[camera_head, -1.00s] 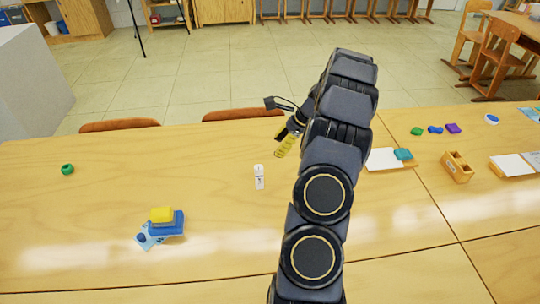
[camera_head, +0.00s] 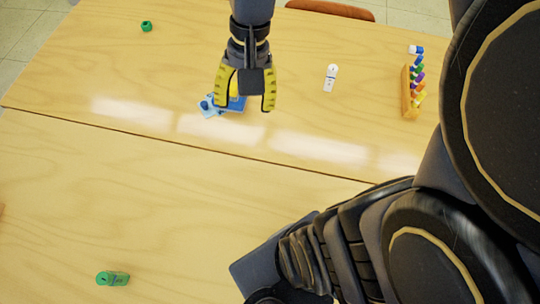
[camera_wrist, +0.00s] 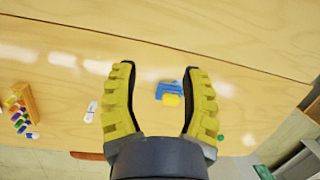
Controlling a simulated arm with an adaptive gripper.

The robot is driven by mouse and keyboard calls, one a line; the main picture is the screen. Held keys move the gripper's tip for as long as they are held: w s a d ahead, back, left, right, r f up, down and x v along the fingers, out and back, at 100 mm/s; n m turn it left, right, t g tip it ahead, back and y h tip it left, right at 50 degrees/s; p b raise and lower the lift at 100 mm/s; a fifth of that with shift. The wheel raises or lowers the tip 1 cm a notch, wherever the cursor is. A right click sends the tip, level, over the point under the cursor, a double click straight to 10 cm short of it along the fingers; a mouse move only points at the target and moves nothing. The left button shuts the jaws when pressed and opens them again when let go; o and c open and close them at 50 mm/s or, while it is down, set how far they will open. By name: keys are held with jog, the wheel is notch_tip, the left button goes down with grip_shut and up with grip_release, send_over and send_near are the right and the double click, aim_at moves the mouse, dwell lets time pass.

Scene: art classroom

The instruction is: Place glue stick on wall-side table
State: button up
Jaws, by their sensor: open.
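A small white tube with dark print (camera_head: 331,77), which looks like a glue stick, lies on the far table (camera_head: 300,120). It also shows left of the fingers in the wrist view (camera_wrist: 90,112). A green cylinder (camera_head: 112,278) lies on the near table (camera_head: 130,210); I cannot tell whether it is also a glue stick. My gripper (camera_head: 245,104) is open, pointing down over the far table, left of the white tube, with nothing between its yellow fingers (camera_wrist: 160,95). Which table is the wall-side one, I cannot tell.
A wooden holder with several coloured pieces (camera_head: 408,95) stands at right. The near table has wide clear room.

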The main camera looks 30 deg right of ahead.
jog(key=s+a+n+h, duration=0.2)
jog(key=s+n, duration=0.5)
jog(key=s, duration=0.4)
jog(key=shift+a+f+g, duration=0.2)
jog(key=shift+a+g, duration=0.1)
jog(key=shift+w, duration=0.1)
